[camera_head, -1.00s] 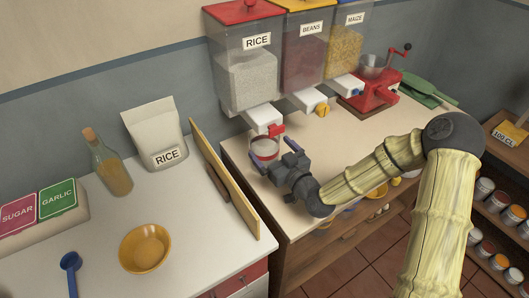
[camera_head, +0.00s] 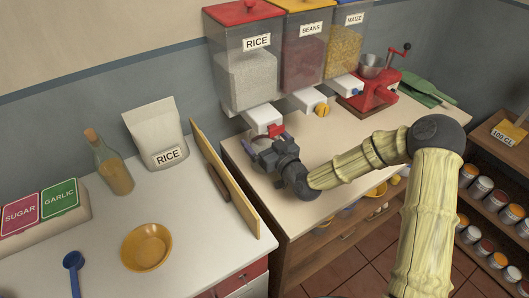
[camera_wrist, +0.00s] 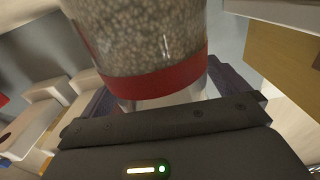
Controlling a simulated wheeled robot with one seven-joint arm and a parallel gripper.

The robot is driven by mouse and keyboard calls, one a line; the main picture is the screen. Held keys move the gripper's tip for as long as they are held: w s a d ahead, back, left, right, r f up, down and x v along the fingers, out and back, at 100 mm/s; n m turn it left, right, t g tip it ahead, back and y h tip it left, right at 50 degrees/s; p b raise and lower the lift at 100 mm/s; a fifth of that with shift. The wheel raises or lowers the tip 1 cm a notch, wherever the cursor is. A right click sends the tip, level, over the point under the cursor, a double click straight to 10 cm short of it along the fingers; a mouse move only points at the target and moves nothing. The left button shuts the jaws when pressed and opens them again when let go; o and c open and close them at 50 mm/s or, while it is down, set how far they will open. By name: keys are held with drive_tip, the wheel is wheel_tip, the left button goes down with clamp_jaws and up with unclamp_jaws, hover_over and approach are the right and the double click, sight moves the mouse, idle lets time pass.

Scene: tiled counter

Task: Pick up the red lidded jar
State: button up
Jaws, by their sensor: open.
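The red lidded jar (camera_wrist: 140,40) fills the upper middle of the wrist view. It is clear, full of pale brown grains, with a red band (camera_wrist: 160,84) around it and a clear part beyond the band. In the head view it is mostly hidden behind my gripper (camera_head: 266,147), below the rice dispenser's spout. My gripper is open, with a dark purple finger on each side of the jar in the wrist view (camera_wrist: 168,92). Whether either finger touches the jar, I cannot tell.
The rice dispenser (camera_head: 244,75) stands just behind my gripper, its white spout (camera_head: 262,117) close by. An upright wooden board (camera_head: 225,180) stands close on the left. A red grinder (camera_head: 378,92) is farther right.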

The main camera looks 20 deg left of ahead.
drive_tip(key=c, duration=2)
drive_tip(key=shift+r, duration=0.15)
